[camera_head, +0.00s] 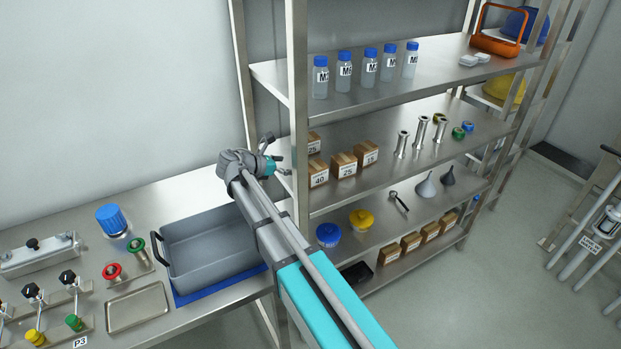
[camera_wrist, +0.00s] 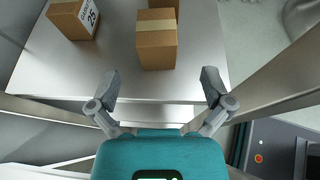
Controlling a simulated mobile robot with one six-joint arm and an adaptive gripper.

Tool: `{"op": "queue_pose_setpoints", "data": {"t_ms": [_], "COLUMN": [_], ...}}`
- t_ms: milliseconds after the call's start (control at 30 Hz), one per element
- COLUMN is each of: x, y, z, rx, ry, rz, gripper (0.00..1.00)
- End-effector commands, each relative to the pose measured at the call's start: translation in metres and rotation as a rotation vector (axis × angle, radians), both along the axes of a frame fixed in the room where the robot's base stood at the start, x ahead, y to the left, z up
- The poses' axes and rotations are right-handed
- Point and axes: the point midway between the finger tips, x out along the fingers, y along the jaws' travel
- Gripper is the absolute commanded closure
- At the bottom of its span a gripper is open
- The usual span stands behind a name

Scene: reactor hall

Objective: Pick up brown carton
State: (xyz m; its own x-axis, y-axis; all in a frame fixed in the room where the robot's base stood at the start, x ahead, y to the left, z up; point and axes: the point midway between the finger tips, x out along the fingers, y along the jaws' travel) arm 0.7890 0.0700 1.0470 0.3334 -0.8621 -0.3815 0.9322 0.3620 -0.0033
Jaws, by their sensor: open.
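Several brown cartons stand on the middle shelf in the head view: one marked 40 (camera_head: 318,172), one marked 25 (camera_head: 344,165), one marked 15 (camera_head: 367,153) and one partly hidden behind the rack post (camera_head: 313,143). Which one the task means is not clear. My gripper (camera_head: 277,155) is at the left end of the rack. In the wrist view my gripper (camera_wrist: 161,80) is open and empty. A taped brown carton (camera_wrist: 157,40) lies just ahead, roughly between the fingertips and apart from them. Another carton (camera_wrist: 75,17) with a label sits to its left.
The metal rack's front left post (camera_head: 299,120) stands close beside my gripper. Bottles (camera_head: 344,72) fill part of the shelf above. Metal fittings (camera_head: 421,132) stand right of the cartons. A grey tub (camera_head: 210,245) sits on the bench left of my arm.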

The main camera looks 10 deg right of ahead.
Motion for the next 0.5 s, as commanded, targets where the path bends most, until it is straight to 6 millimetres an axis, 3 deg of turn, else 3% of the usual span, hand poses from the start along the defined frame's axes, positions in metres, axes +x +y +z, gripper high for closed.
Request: {"op": "queue_pose_setpoints", "data": {"t_ms": [300,500], "x": [0.000,0.005], "y": [0.004,-0.008], "z": [-0.001,-0.008], "rx": [0.002,0.002], "ry": [-0.001,-0.002], "rz": [0.007,0.006], "gripper": [0.00,0.00]}}
